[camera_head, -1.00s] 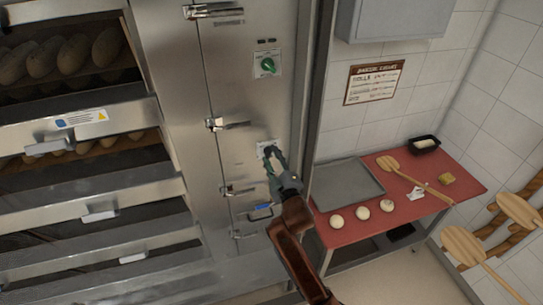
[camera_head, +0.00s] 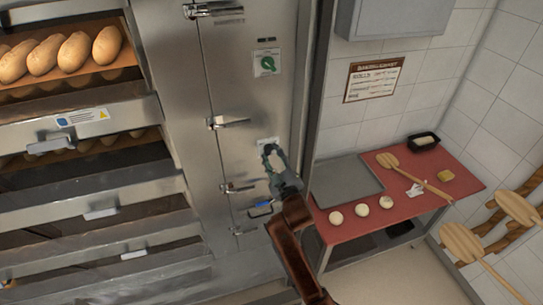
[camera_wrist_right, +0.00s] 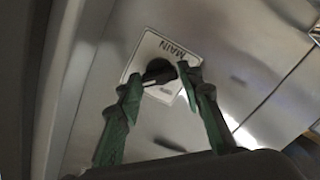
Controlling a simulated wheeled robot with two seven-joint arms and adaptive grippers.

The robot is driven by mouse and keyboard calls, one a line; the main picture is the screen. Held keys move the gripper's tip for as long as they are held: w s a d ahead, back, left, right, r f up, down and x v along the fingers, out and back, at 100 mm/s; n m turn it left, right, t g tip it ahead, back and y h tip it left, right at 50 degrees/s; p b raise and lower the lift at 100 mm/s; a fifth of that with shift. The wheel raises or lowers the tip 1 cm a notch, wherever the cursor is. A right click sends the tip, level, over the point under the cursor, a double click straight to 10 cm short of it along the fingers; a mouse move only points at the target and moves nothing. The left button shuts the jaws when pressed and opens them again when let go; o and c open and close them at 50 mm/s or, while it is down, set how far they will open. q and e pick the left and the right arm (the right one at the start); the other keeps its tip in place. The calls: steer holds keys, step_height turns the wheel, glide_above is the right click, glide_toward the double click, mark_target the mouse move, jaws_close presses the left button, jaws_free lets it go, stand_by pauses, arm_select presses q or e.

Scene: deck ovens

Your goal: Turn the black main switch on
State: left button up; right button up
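The black main switch (camera_wrist_right: 158,72) is a round knob on a white plate marked MAIN (camera_wrist_right: 172,47) on the steel cabinet front. In the head view, my right gripper (camera_head: 271,152) is in front of that plate and covers most of it. In the right wrist view, the green fingers of my right gripper (camera_wrist_right: 163,76) are spread, with the knob seen between their tips. The right fingertip looks very close to the knob; I cannot tell if it touches. My left gripper is not in view.
Above is a green rotary knob (camera_head: 267,63) on a white plate. Door latches (camera_head: 228,122) jut out left of my gripper. Deck ovens with loaves (camera_head: 74,50) stand at left. A red-topped table (camera_head: 420,205) with a tray (camera_head: 345,184) and dough balls is at right.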

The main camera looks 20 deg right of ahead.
steer(key=o, duration=0.4)
steer(key=s, duration=1.2)
steer(key=shift+d, duration=0.2)
